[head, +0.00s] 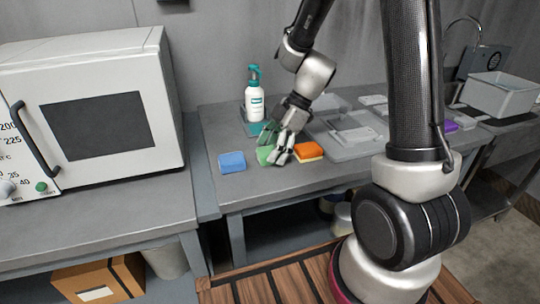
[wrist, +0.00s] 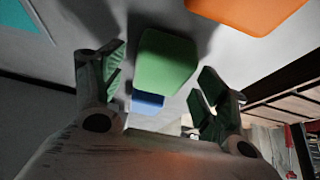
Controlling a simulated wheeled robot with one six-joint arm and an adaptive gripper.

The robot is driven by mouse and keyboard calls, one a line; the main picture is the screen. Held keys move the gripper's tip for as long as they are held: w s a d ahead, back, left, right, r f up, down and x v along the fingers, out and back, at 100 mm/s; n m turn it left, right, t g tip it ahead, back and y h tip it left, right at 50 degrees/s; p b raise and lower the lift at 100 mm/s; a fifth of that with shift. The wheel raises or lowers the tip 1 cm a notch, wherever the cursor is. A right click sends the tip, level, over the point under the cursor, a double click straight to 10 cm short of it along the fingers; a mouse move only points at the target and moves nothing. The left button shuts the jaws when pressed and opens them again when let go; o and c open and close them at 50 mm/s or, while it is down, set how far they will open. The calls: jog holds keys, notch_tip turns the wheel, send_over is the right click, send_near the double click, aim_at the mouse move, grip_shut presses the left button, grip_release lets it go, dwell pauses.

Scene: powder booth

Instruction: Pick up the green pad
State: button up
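The green pad (head: 265,155) lies on the grey table, partly hidden by my gripper in the head view. In the wrist view the green pad (wrist: 165,62) shows between and just beyond the two fingers. My gripper (head: 277,158) is low over the table at the pad. In the wrist view my gripper (wrist: 160,80) has its fingers spread, one on each side of the pad, with visible gaps. I cannot tell how far above the table the fingertips are.
A blue pad (head: 232,162) lies left of the green one, and an orange pad (head: 308,151) lies close on the right. A grey tray (head: 345,148) is at right. A white oven (head: 95,115) stands left.

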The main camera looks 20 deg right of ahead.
jog(key=c, duration=0.8)
jog(key=shift+c, duration=0.2)
